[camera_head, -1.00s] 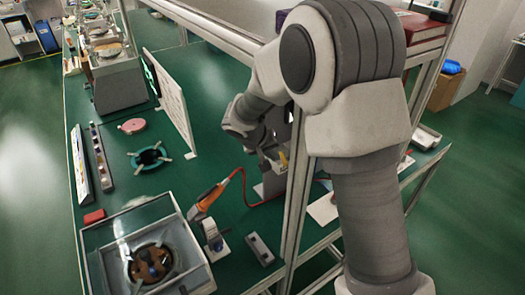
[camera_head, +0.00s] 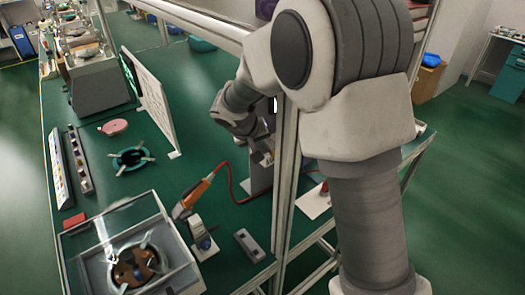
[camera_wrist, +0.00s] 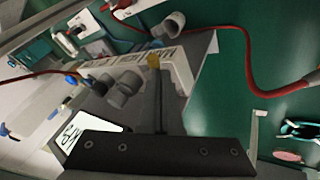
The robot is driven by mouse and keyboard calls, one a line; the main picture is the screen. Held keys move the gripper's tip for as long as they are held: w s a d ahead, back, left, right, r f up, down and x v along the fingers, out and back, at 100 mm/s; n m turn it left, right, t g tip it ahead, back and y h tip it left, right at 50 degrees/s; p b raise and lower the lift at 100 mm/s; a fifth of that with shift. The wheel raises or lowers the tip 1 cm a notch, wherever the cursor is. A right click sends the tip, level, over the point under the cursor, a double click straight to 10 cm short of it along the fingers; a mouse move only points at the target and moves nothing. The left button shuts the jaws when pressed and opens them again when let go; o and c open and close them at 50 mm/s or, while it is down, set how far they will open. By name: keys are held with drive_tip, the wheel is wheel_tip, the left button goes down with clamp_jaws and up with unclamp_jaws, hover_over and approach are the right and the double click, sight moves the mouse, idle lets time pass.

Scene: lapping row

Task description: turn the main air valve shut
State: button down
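A grey block with a white panel lettered "MAIN" (camera_wrist: 162,58) fills the middle of the wrist view, with several grey round fittings (camera_wrist: 125,88) along it. A small yellow piece (camera_wrist: 153,60), which may be the valve's handle, stands at the tip of my gripper (camera_wrist: 158,75). My gripper's dark fingers show as one narrow bar, together. I cannot tell whether they touch the yellow piece. In the head view my gripper (camera_head: 262,157) is beside the frame post, partly hidden, with a yellow bit (camera_head: 268,158) by it.
A metal frame post (camera_head: 285,185) stands close by my arm. A red hose (camera_wrist: 250,65) loops beside the block. An orange-handled tool (camera_head: 197,192), a clear-sided box (camera_head: 130,250) and a white upright panel (camera_head: 152,100) stand on the green bench (camera_head: 190,150).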

drive_tip(key=shift+s+d+f+b, duration=0.1)
drive_tip(key=shift+d+f+b, duration=0.1)
drive_tip(key=shift+b, duration=0.25)
drive_tip(key=shift+d+b, duration=0.35)
drive_tip(key=shift+b, duration=0.45)
drive_tip(key=shift+r, duration=0.1)
